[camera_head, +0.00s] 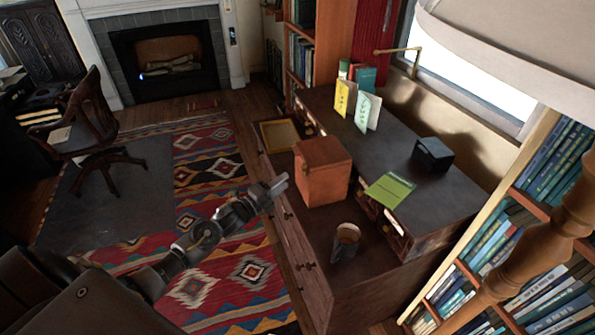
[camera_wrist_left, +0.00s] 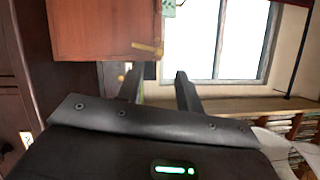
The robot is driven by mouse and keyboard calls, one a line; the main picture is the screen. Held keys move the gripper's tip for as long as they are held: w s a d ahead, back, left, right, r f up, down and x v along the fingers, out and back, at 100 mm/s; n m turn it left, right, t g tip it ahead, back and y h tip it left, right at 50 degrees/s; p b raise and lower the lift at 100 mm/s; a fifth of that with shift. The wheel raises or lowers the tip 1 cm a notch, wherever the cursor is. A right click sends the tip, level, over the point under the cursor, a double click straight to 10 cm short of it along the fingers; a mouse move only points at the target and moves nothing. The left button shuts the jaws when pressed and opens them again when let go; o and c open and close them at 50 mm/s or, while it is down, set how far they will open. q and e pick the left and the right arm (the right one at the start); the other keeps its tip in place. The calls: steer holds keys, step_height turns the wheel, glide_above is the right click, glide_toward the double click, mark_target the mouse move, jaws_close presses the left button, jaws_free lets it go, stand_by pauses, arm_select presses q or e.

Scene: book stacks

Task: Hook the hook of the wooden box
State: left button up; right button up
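The reddish-brown wooden box (camera_head: 322,172) stands on the desk's lower surface, against the raised back part. In the left wrist view the box (camera_wrist_left: 100,28) fills the upper left, and a small brass hook (camera_wrist_left: 147,48) shows near its lower right corner. The hook looks tilted; whether it is fastened cannot be told. My left gripper (camera_head: 278,187) is just left of the box, apart from it. In the wrist view my left gripper (camera_wrist_left: 158,80) has its two fingers apart with nothing between them, below the hook. My right gripper is not in view.
A dark cup (camera_head: 346,242) stands in front of the box. A wooden tray (camera_head: 278,135) lies behind it. A green booklet (camera_head: 389,189), upright cards (camera_head: 366,111) and a black box (camera_head: 432,154) are on the raised desk top. Bookshelves stand at right; a patterned rug lies left.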

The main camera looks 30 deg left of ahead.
arm_select(q)
steer(key=p+x, duration=0.1)
steer(key=x, duration=0.6)
steer(key=shift+w, duration=0.15)
steer(key=shift+d, duration=0.1)
steer(key=shift+c, duration=0.3)
jaws_close()
